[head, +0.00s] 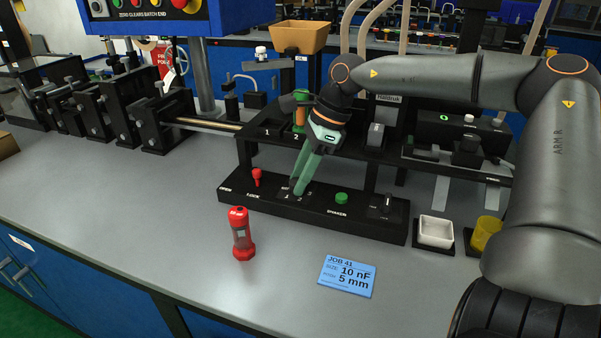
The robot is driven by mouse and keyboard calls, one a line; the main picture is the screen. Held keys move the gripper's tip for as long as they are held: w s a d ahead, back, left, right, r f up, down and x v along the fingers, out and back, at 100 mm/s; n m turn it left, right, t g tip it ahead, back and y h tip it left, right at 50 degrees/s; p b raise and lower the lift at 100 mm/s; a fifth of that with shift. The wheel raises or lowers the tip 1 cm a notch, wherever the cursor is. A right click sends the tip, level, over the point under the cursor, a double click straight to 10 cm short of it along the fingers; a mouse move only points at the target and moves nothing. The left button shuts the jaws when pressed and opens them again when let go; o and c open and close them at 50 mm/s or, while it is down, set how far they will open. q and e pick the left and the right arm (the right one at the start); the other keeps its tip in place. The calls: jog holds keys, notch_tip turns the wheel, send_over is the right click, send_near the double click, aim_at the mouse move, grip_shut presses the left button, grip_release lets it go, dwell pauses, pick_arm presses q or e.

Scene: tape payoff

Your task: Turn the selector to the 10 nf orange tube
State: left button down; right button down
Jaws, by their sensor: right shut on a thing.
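My right gripper (296,191) reaches down from the right and is shut on the selector, at the numbered spot on the black control panel (235,198). The fingers cover most of the selector, so I cannot tell which way it points. Small numbers show around the fingertips. On the black shelf (258,141) above, marked 1 and 2, an orange tube (299,118) with green at its foot stands at 2, partly behind my wrist. My left gripper is not in view.
A red lever (257,177) stands left of the selector, with a green button (341,198) and a black switch (387,205) to the right. A red bottle-like object (241,235) stands in front. A white dish (435,232) and yellow cup (484,234) stand right. The front left bench is clear.

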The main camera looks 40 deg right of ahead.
jog(key=shift+n, duration=0.6)
jog(key=c, duration=0.5)
grip_release()
jog(key=shift+r, duration=0.1)
